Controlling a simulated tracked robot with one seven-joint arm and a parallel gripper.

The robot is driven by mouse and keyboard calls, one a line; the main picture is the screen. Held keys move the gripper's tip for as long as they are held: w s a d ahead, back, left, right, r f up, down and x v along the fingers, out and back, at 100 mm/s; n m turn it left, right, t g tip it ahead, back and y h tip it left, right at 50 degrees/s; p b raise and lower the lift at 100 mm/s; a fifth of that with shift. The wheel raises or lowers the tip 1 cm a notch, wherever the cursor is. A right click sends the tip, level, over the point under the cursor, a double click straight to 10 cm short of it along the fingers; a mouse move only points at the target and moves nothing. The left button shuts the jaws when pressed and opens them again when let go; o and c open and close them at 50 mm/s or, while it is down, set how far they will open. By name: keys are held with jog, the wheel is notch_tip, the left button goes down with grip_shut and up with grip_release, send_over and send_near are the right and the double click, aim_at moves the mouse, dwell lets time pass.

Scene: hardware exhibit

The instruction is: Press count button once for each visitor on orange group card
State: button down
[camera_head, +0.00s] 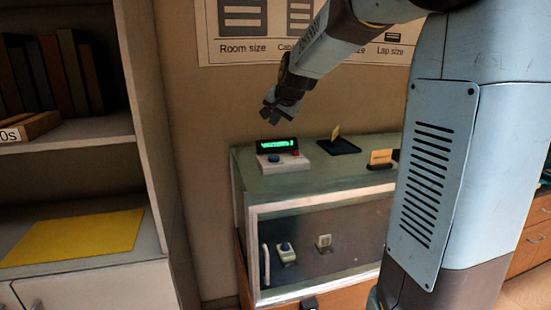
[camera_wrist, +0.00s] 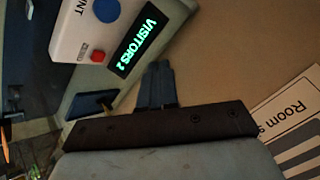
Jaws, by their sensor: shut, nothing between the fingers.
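The counter box (camera_head: 283,161) stands on top of the display case, with a lit green display (camera_head: 277,144). In the wrist view the display (camera_wrist: 137,47) reads "VISITORS 2". That view also shows a blue button (camera_wrist: 106,10), partly cut off at the top, beside lettering ending in "UNT", and a smaller red button (camera_wrist: 97,57). My gripper (camera_head: 270,112) is shut and empty, above the counter and apart from it; its fingers (camera_wrist: 158,70) also show in the wrist view. An orange card (camera_head: 381,157) stands on a dark holder to the right, its writing too small to read.
A black tray (camera_head: 340,148) with a small orange-yellow card (camera_head: 335,133) lies behind the counter's right side. The glass-fronted case (camera_head: 318,185) holds several small items. A shelf unit (camera_head: 150,130) stands left. A wall poster (camera_head: 230,50) hangs behind my arm.

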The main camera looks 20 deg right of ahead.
aim_at(275, 158)
jog(key=shift+w+f, duration=0.1)
dwell(0.3)
jog(key=shift+f, duration=4.35)
jog(key=shift+f, duration=0.8)
jog(key=shift+r, duration=0.9)
jog(key=shift+r, duration=2.5)
